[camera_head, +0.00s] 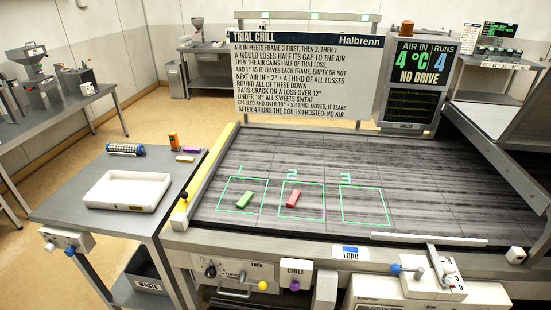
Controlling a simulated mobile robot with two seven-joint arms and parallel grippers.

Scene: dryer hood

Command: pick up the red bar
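The red bar (292,198) is a small block lying on the dark streaked bed, inside the green outlined frame marked 2 (301,201). It lies at a slant, towards the left part of that frame. A similar green bar (245,200) lies inside the frame marked 1, to the left of the red bar. The frame marked 3 (364,206) on the right is empty. Neither of my grippers shows in the head view.
A side table at the left holds a white tray (100,204), a blue-banded cylinder (124,149), an orange item (173,141) and small purple and yellow bars. A sign (300,80) and display (412,62) stand behind the bed. The bed's raised yellow left edge (212,165) borders the side table.

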